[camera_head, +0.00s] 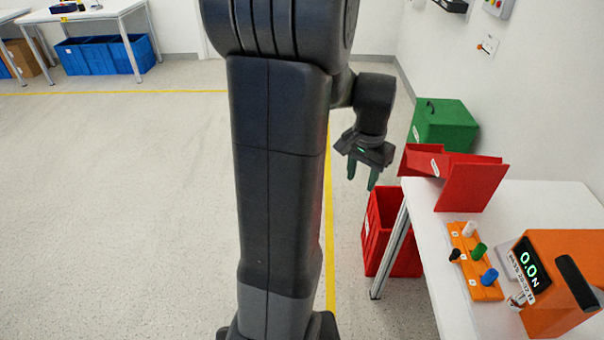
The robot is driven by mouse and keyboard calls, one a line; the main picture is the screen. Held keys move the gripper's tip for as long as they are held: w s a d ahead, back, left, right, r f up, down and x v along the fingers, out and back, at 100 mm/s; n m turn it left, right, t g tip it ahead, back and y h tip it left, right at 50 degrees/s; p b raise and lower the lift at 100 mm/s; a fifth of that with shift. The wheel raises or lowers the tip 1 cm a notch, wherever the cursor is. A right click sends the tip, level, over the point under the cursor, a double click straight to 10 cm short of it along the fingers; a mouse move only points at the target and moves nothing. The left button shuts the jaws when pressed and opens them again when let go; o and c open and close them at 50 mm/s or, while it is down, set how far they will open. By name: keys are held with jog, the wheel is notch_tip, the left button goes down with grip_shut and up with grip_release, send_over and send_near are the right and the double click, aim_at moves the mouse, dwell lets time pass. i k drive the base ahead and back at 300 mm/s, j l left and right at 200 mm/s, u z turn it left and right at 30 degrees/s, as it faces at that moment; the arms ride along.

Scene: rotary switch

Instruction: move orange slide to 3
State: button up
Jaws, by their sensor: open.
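My gripper (362,175) hangs in the middle of the head view, its two green-tipped fingers apart and pointing down. It is open with nothing between the fingers. It is left of the white table and well apart from the wall fixtures. A small white plate (489,44) is on the right wall, with a small orange part (479,46) at its left side. This may be the orange slide, but it is too small to be sure. No number 3 can be read there.
The white table (540,200) at right bears red angled panels (472,183), an orange peg block (469,250) and an orange device (555,262) reading 0.0 N. A green box (443,125) is behind; a red bin (385,235) is beside the table. Floor at left is clear.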

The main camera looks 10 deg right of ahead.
aim_at(473, 270)
jog(key=u, duration=0.35)
jog(key=z, duration=0.4)
jog(key=i+l+z, duration=0.1)
jog(key=z, duration=0.65)
jog(key=i+z, duration=0.1)
jog(key=z, duration=0.25)
